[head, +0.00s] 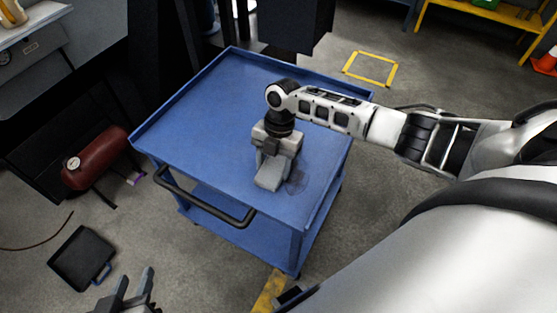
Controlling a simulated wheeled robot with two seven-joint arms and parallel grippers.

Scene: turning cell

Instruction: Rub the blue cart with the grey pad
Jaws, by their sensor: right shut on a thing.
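The blue cart (200,115) stands in the middle of the head view, with a raised rim, a black handle at its front and a lower shelf. My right gripper (272,160) points down over the cart top and is shut on the grey pad (269,177). The pad is at the cart's top surface; whether it touches cannot be told for sure. A dark smudge (298,182) shows on the cart top just right of the pad. My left gripper (135,279) is at the bottom edge, its fingers apart and empty, over the floor.
A red tank (95,160) with a gauge lies left of the cart. A black case (82,258) lies on the floor at lower left. Dark machinery borders the cart's far side. A yellow floor square (372,68) and a yellow bench (490,20) are at the back right.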

